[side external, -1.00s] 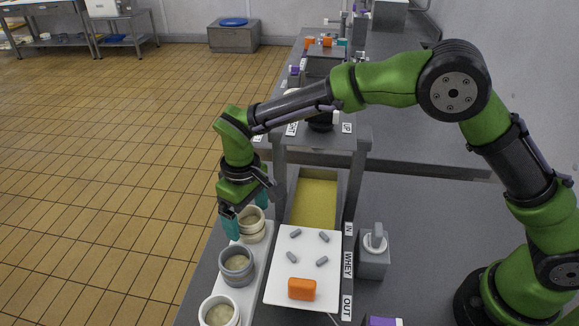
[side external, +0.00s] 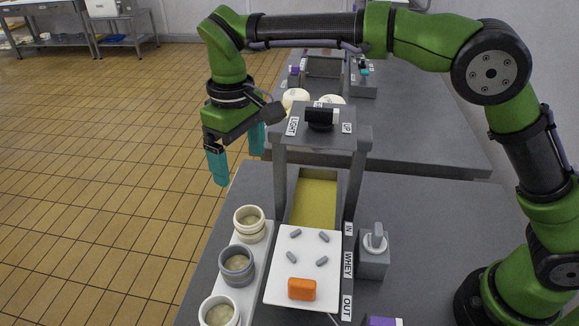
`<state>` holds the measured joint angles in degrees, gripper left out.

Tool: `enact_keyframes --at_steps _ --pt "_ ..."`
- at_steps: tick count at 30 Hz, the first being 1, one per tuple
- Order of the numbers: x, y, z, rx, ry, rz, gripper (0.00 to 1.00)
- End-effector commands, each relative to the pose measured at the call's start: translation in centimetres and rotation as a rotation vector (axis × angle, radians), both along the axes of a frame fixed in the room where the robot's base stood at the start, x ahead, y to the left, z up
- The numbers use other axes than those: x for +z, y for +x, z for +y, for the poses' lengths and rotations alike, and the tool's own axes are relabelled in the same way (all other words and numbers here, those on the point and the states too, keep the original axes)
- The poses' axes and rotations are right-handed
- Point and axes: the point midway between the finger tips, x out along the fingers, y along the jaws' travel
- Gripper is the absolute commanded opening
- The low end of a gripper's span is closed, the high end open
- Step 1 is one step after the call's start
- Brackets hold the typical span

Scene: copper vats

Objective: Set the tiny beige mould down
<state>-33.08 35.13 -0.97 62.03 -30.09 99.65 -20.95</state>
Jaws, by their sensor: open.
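A small beige mould (side external: 249,223) stands upright at the far end of the pale strip (side external: 228,295) on the left of the bench. A grey mould (side external: 237,265) stands in the middle of the strip, and a larger-looking cream mould (side external: 219,312) is at its near end, partly cut off by the frame. All three have pale contents. My gripper (side external: 237,153), with teal fingers, is open and empty. It hangs well above and beyond the small beige mould, clear of it.
A white board (side external: 303,265) holds an orange block (side external: 302,289) and several grey pegs. Behind it are a yellow tray (side external: 314,200) and a raised grey stand (side external: 320,135) with a black switch. A grey lever box (side external: 373,250) is at right. Round pale items (side external: 296,98) lie behind the stand.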

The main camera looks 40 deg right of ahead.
Motion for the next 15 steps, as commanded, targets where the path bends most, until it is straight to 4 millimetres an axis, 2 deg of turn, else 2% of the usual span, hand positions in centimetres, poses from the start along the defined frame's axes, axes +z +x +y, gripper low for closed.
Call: enact_keyframes --at_steps 8,11,15 --pt "0.1 0.0 0.0 0.0 0.0 -0.001 0.92" --pt "1.2 0.1 0.0 0.001 0.001 -0.003 0.92" --pt "4.3 0.1 0.1 0.0 0.002 -0.006 0.92"
